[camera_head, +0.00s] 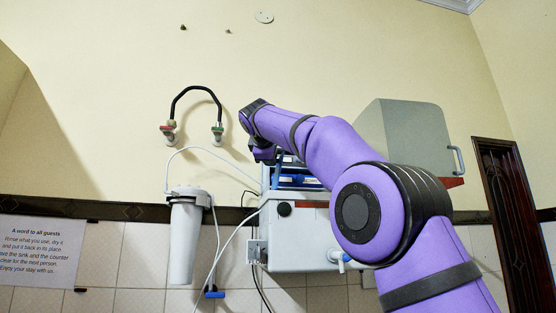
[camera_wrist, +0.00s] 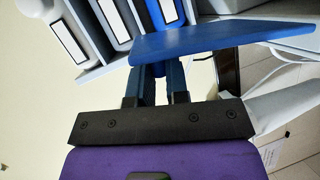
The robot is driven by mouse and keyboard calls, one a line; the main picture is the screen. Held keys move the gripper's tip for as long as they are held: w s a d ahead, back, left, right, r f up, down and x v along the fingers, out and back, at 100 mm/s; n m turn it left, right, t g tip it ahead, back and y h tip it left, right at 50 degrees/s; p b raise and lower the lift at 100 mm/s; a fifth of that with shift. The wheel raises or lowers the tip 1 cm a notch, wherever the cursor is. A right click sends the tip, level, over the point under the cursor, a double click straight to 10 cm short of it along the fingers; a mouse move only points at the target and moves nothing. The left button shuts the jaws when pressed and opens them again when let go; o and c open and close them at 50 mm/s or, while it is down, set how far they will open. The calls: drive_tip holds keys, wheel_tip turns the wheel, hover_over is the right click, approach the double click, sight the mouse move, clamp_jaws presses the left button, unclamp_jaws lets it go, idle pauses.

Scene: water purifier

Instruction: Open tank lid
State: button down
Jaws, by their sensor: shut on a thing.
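The water purifier's white tank body (camera_head: 312,245) hangs on the wall behind my arm. A large grey-green cover (camera_head: 405,135) with a side handle (camera_head: 457,160) stands raised at its right. A flat blue panel (camera_wrist: 215,40) lies across my fingertips in the wrist view; I cannot tell for certain whether it is the tank lid. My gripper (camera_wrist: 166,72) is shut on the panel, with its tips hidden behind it. In the head view my gripper (camera_head: 263,154) is at the unit's upper left, partly hidden by my arm.
Blue-and-white cartridges (camera_wrist: 112,22) stand close to the left of the blue panel. A white filter housing (camera_head: 184,240) with hoses hangs left of the unit. Taps with a black hose (camera_head: 196,89) are above it. A sign (camera_head: 42,252) is at far left.

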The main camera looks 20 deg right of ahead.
drive_tip(key=shift+w+a+f+n+h, duration=0.1)
drive_tip(key=shift+a+n+h, duration=0.1)
drive_tip(key=shift+a+n, duration=0.2)
drive_tip(key=shift+w+a+f+n+h, duration=0.1)
drive_tip(key=shift+a+n+h, duration=0.15)
drive_tip(key=shift+a, duration=0.25)
drive_tip(key=c, duration=1.1)
unclamp_jaws()
drive_tip(key=v, duration=1)
drive_tip(key=shift+s+a, duration=0.15)
drive_tip(key=shift+s, duration=0.25)
